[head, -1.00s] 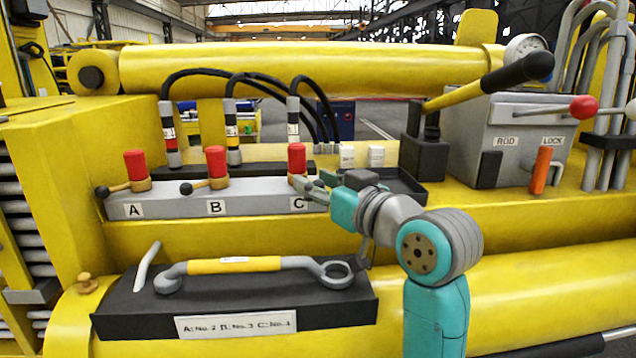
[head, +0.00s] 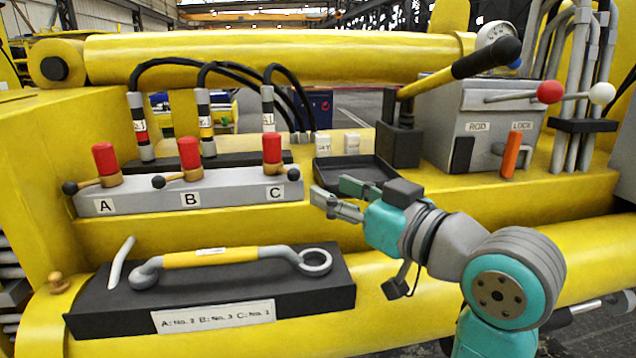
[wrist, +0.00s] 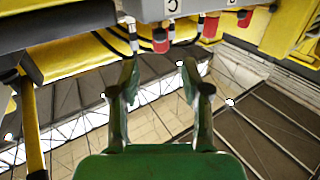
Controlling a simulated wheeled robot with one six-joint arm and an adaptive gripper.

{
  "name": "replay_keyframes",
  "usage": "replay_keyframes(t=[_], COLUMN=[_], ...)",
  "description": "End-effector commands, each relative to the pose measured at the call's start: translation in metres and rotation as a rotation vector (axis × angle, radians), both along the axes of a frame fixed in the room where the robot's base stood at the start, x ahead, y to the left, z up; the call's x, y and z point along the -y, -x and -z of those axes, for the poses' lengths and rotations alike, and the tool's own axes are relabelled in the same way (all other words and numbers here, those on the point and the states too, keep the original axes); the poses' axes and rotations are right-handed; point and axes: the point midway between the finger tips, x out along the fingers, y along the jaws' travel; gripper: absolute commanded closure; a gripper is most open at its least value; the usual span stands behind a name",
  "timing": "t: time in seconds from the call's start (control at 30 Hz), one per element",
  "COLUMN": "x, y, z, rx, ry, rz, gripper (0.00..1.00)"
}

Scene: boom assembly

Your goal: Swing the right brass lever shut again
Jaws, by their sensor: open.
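The right brass lever (head: 280,170) is at the base of the red cap (head: 272,148) above label C on the grey block (head: 232,191). Its black knob (head: 293,174) lies to the lower right, unlike the other two levers. My gripper (head: 332,190) is open and empty, right of the lever and apart from it. In the wrist view my gripper's two fingers (wrist: 158,70) are spread with nothing between them. Label C and the red caps (wrist: 160,40) show at the top there; I cannot make out the right lever's arm.
The levers at A (head: 95,183) and B (head: 180,176) have their knobs to the left. A black tray (head: 350,178) stands behind my gripper. Black hoses arch over the block. A yellow-gripped spanner (head: 225,257) lies on the black holder in front.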

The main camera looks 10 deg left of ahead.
Motion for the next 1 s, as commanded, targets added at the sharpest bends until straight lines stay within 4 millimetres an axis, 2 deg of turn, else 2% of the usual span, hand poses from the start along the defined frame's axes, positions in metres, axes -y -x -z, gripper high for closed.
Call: replay_keyframes(t=[0.1, 0.43, 0.47, 0.63, 0.77, 1.0], x=[0.008, 0.010, 0.010, 0.009, 0.010, 0.013], y=[0.007, 0.010, 0.009, 0.008, 0.005, -0.003], z=[0.000, 0.000, 0.000, 0.000, 0.001, 0.002], rx=[0.001, -0.001, -0.001, -0.041, -0.164, -0.475], ry=[-0.001, -0.001, -0.001, -0.039, -0.163, -0.525], rz=[0.002, 0.000, 0.000, 0.013, 0.049, 0.147], gripper=[0.53, 0.53, 0.56, 0.98, 1.00, 1.00])
